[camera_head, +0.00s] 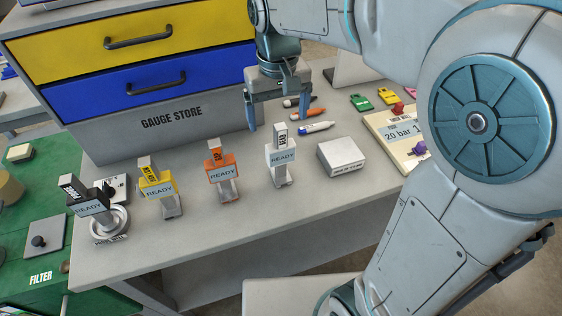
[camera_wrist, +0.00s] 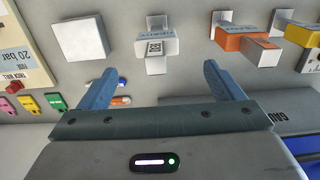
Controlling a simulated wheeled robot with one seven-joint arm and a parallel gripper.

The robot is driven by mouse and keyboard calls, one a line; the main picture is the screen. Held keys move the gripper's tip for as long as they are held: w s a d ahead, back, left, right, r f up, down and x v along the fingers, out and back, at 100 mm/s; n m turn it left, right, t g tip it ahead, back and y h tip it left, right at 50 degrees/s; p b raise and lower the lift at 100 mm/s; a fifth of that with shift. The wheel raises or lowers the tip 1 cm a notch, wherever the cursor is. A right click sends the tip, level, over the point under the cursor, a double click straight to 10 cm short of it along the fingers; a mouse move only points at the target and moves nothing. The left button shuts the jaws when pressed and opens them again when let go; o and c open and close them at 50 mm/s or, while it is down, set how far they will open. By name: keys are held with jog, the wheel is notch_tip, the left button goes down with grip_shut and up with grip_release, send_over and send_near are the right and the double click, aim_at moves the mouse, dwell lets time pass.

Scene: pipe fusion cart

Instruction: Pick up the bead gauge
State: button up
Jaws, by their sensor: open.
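Four-colour gauges stand in a row on the grey bench top, each with a READY label: a black one (camera_head: 92,207) on a round base, a yellow one (camera_head: 157,183), an orange one (camera_head: 221,172) and a white one (camera_head: 281,158). My gripper (camera_head: 279,112) is open and empty, above and behind the white gauge. In the wrist view, the white gauge (camera_wrist: 156,45) lies ahead of the gap between my fingertips (camera_wrist: 159,70), apart from them. The orange gauge (camera_wrist: 248,43) is to its right.
A white block (camera_head: 342,156) stands right of the white gauge. Marker pens (camera_head: 316,127) lie behind it, with coloured tags (camera_head: 361,102) farther right. A pressure panel (camera_head: 397,128) is at the right. The gauge store drawers (camera_head: 150,85) rise behind. The bench front is clear.

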aim_at(281, 128)
jog(key=f, duration=0.8)
jog(key=shift+w+d, duration=0.15)
jog(key=shift+d, duration=0.05)
jog(key=c, duration=1.6)
jog(key=shift+o, duration=0.2)
jog(key=shift+r, duration=0.15)
jog(key=r, duration=0.4)
jog(key=shift+s+d+r, duration=0.1)
jog(key=shift+s+r, duration=0.05)
jog(key=shift+s, duration=0.1)
jog(key=s+d+r, duration=0.3)
jog(key=s+r, duration=0.3)
jog(key=s, duration=0.4)
jog(key=shift+s+r+b, duration=0.2)
jog(key=shift+s+b, duration=0.2)
jog(key=shift+b, duration=0.05)
